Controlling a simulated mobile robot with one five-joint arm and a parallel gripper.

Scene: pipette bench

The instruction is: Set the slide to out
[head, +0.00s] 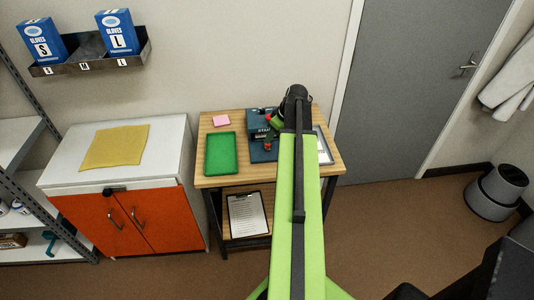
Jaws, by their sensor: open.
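A dark blue device (256,153) with partly hidden white lettering stands on the small wooden bench (228,181). Small red parts show on it, one near its top and one lower down. I cannot make out which part is the slide or how it is set. My green and black arm reaches over the bench and covers the right side of the device. My gripper (274,125) is at the device, small and partly hidden by the arm. It is open. I cannot tell whether it touches anything.
A green tray (220,154) and a pink pad (221,120) lie left of the device. A pale tray (323,148) lies to the right. A clipboard (247,214) is on the lower shelf. An orange-doored cabinet (171,218) stands left; a grey door (418,90) is right.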

